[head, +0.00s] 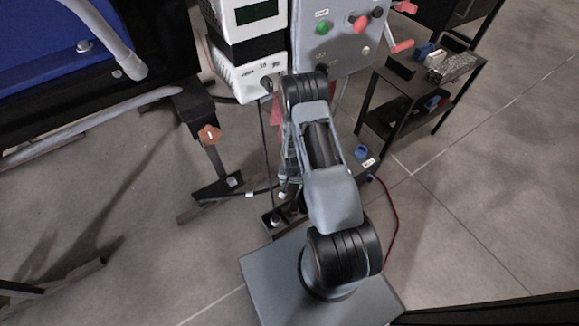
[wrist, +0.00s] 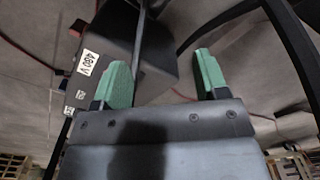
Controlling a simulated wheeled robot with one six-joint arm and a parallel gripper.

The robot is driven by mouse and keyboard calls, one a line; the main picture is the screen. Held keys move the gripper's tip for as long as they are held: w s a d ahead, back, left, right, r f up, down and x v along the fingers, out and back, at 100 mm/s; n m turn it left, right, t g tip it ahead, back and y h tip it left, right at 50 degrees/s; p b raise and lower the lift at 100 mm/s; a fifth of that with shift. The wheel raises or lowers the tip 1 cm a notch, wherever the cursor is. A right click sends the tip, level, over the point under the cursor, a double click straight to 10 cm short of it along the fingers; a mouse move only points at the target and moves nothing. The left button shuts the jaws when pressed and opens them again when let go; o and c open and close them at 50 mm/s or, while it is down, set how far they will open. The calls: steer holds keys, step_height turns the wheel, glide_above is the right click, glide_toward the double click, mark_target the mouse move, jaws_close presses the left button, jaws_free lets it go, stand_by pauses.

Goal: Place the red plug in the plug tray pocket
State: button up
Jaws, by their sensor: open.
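My gripper (wrist: 163,76) is open in the wrist view, its two green fingertips wide apart with nothing held between them. In the head view my arm hides the gripper. I cannot make out the red plug for certain in either view. I cannot pick out the plug tray pocket.
A dark box with a 480 V label (wrist: 89,62) is close beyond the fingers. A grey control panel (head: 336,38) with buttons stands behind my arm, beside a white unit (head: 250,72). The black cart (head: 408,101) stands right. A red cable (head: 394,215) crosses the floor.

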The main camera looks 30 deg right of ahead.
steer(key=a+r+n+t, duration=0.1)
steer(key=a+r+n, duration=0.1)
steer(key=r, duration=1.1)
steer(key=a+r+n, duration=0.2)
steer(key=r, duration=1.2)
steer(key=s+a+r+n+t, duration=0.1)
steer(key=s+a+r+n, duration=0.2)
steer(key=s+r, duration=0.9)
steer(key=shift+s+a+r+t, duration=0.25)
steer(key=shift+a+r+t, duration=0.05)
steer(key=shift+a+r, duration=0.2)
